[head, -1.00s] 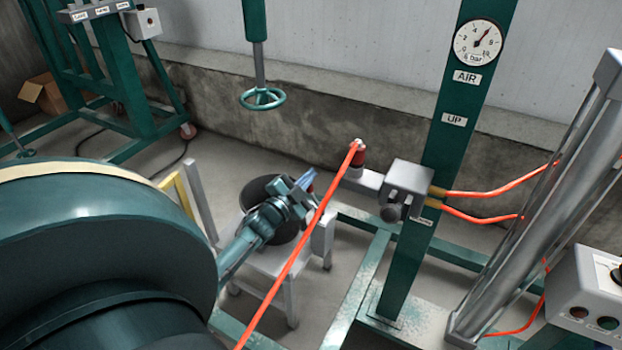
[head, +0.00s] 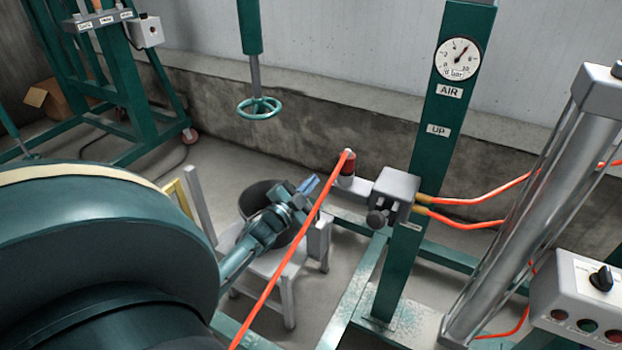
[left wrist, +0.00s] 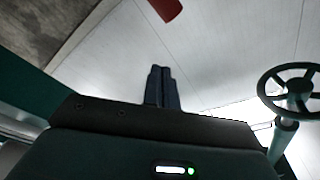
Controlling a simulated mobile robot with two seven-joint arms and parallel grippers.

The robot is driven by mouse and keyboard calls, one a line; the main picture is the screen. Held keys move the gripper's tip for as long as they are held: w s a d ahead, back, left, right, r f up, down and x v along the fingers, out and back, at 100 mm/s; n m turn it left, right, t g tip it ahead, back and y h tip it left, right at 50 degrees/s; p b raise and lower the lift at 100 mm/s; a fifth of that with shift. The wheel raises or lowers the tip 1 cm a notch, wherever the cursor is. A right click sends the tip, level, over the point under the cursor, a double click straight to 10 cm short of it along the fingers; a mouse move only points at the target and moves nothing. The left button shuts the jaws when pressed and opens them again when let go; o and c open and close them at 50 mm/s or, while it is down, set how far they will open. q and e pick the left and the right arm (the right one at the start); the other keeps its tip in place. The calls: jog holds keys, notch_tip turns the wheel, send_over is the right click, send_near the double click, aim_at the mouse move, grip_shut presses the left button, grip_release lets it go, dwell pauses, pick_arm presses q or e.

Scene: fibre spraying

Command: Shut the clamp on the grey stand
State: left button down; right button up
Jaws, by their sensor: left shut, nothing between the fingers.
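My left gripper (head: 311,184) is shut and empty; its blue-grey fingers stand together in the left wrist view (left wrist: 162,88). In the head view it reaches over a grey stand (head: 288,263) with legs and a low upright post at its right. A dark round bucket (head: 252,196) sits on the stand, partly hidden behind my gripper and wrist. I cannot make out a clamp on the stand; my arm and the orange hose cover part of it. The right gripper is not in view.
A green post (head: 415,190) with a gauge and a grey valve box (head: 394,190) stands at right. A green handwheel (head: 259,108) hangs behind; it also shows in the left wrist view (left wrist: 262,92).

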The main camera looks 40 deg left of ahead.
pick_arm(q)
jog(key=s+f, duration=0.1)
jog(key=s, duration=0.6)
jog(key=shift+s+d+p, duration=0.2)
jog(key=shift+s+p, duration=0.1)
jog(key=shift+p, duration=0.15)
